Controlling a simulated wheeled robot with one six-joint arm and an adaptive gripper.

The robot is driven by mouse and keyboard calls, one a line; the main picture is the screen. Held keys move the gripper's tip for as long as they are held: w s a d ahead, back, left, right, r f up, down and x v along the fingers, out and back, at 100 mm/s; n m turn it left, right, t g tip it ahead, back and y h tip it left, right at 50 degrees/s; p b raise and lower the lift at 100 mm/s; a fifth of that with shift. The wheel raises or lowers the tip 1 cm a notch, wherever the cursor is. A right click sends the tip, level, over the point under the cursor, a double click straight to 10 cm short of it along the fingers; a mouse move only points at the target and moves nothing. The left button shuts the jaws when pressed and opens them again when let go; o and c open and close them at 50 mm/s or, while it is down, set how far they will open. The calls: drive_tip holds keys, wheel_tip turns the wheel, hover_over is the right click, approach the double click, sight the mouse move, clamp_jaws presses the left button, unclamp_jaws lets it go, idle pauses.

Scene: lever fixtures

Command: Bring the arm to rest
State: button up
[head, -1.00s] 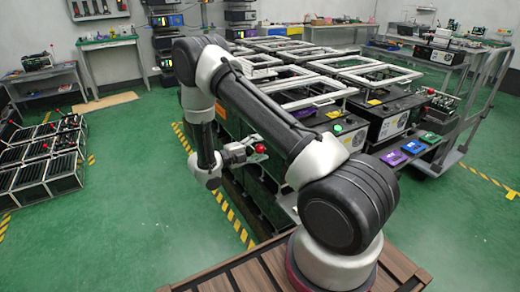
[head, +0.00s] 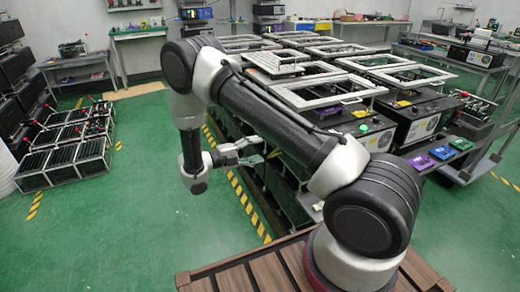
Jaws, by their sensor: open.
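My arm rises from the lower right, bends over at the upper left and hangs down to my gripper (head: 258,152). The gripper is open and points to the right, beside the left side of the loaded cart (head: 345,95). I see nothing between its fingers. It is small in the picture, and I cannot tell whether it touches the cart. My forearm hides part of the cart and the units on it. A green knob (head: 363,127) shows on a black unit just past the forearm.
Purple (head: 420,162), blue and green blocks lie along the cart's near edge. Black racks with red knobs (head: 70,140) stand on the floor at left. Green floor (head: 130,220) is open at the lower left. Benches line the back wall.

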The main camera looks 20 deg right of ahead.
idle(0.4)
drive_tip(key=s+d+m+g+y, duration=0.3)
drive_tip(key=s+m+g+y, duration=0.25)
drive_tip(key=s+m, duration=0.85)
drive_tip(key=s+d+r+m+t+y, duration=0.1)
drive_tip(key=s+r+m+t+y, duration=0.2)
drive_tip(key=r+m, duration=0.5)
drive_tip(key=s+d+r+m+t+y, duration=0.1)
drive_tip(key=s+r+m+t+y, duration=0.1)
drive_tip(key=s+r+m+y, duration=0.3)
drive_tip(key=s+d+r+m+t+y, duration=0.2)
drive_tip(key=s+r+m, duration=0.6)
drive_tip(key=r+m, duration=0.4)
wheel_tip(320, 180, up, 5)
drive_tip(key=shift+s+f+t+y, duration=0.1)
drive_tip(key=shift+s+t+y, duration=0.2)
drive_tip(key=shift+t+y, duration=0.6)
